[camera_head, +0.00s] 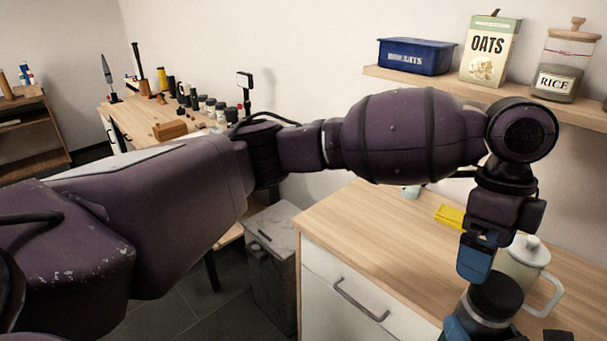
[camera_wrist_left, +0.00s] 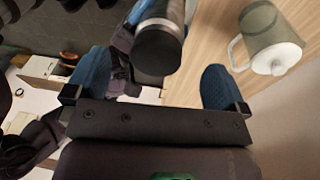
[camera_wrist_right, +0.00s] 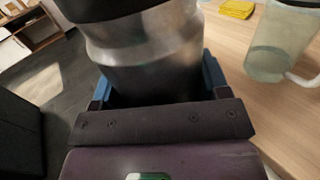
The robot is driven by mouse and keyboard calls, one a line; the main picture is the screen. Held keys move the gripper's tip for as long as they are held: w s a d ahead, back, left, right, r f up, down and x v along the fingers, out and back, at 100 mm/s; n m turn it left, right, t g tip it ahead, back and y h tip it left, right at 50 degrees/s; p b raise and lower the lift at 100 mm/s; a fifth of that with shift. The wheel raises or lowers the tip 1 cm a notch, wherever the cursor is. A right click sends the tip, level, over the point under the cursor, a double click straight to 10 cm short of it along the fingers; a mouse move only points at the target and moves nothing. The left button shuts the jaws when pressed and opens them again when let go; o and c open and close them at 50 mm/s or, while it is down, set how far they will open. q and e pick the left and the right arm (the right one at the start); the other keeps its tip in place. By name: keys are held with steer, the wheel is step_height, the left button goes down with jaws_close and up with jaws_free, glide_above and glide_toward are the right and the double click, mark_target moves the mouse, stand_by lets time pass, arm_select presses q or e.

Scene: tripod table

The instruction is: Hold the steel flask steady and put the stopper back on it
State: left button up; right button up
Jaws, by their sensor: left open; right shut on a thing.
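The steel flask (camera_wrist_right: 150,50) stands upright, with my right gripper (camera_wrist_right: 158,85) shut around its body. The black stopper (camera_head: 496,297) sits on the flask's top; I cannot tell how firmly it is seated. My left gripper (camera_head: 476,262) is open and empty, just above and beside the stopper. In the left wrist view the stopper (camera_wrist_left: 158,50) lies between and a little beyond the two blue fingers, with the flask's steel body behind it. The flask's lower part is hidden in the head view.
A lidded pitcher (camera_head: 528,258) with a handle stands close to the flask on the wooden counter (camera_head: 345,225). A shelf (camera_head: 500,98) holds a blue box, oats and a rice jar. The counter's left part is clear.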

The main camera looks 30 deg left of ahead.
arm_select(q)
steer(key=s+a+f+n+t+h, duration=0.1)
steer(key=a+f+n+t+h, duration=0.2)
steer(key=f, duration=0.7)
steer(key=s+a+f+n+t+h, duration=0.1)
steer(key=a+f+n+h, duration=0.15)
steer(key=f+n, duration=0.5)
steer(key=s+a+f+n+t+h, duration=0.1)
steer(key=a+f+n+t+h, duration=0.15)
steer(key=f, duration=0.85)
steer(key=s+a+f+n+t+y, duration=0.3)
steer(key=s+a, duration=0.5)
steer(key=a, duration=0.3)
steer(key=s+a+f+n+t+y, duration=0.3)
steer(key=s+a+f+y, duration=0.3)
steer(key=s+a, duration=0.2)
steer(key=a+n, duration=0.1)
steer(key=a, duration=0.1)
steer(key=shift+s+a+f+y, duration=0.2)
steer(key=shift+s+a+y, duration=0.1)
steer(key=shift+s+a, duration=0.05)
arm_select(e)
steer(key=shift+r, duration=0.1)
